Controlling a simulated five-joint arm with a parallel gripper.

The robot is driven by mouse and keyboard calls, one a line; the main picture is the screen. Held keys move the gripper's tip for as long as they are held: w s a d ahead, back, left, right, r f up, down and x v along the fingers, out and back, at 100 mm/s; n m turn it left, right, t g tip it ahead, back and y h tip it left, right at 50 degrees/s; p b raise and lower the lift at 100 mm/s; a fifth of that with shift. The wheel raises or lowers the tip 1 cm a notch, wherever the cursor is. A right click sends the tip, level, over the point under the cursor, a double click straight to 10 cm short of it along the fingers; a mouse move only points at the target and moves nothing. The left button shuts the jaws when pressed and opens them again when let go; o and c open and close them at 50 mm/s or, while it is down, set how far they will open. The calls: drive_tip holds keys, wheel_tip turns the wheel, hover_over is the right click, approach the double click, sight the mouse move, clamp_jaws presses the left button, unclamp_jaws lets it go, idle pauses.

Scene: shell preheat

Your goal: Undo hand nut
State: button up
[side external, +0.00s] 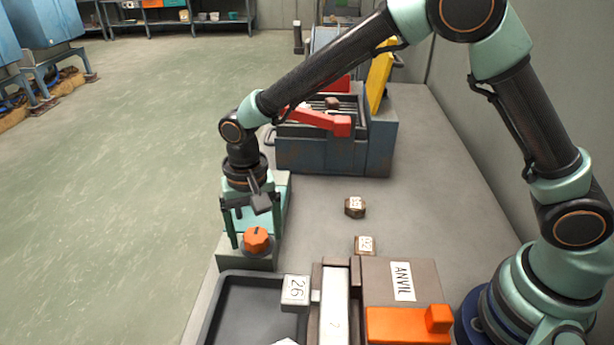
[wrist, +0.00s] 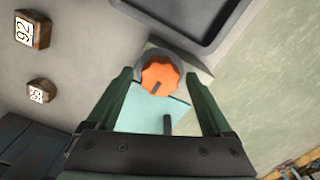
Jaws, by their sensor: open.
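The orange lobed hand nut (side external: 256,240) sits on a grey base (side external: 238,262) at the left edge of the bench. In the wrist view the nut (wrist: 160,76) shows ahead, with a dark slot-like mark on its face. My gripper (side external: 254,236) points down over this spot. In the wrist view its two green fingers (wrist: 158,82) are spread wide on either side of the nut, with a gap at each side. The fingers look apart from the nut, and how far above it they are is hard to tell. Nothing is held.
A dark tray (side external: 236,300) lies in front, beside a block marked 26 (side external: 295,290) and the ANVIL block (side external: 385,280). A blue-grey box with a red handle (side external: 335,150) stands behind.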

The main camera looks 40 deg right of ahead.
clamp_jaws()
drive_tip(key=shift+n, duration=0.3)
drive_tip(key=n, duration=0.3)
drive_tip(key=shift+n, duration=0.3)
drive_tip(key=n, duration=0.4)
drive_tip(key=shift+r+n, duration=0.1)
drive_tip(key=shift+n, duration=0.2)
drive_tip(key=n, duration=0.9)
drive_tip(key=shift+n, duration=0.3)
unclamp_jaws()
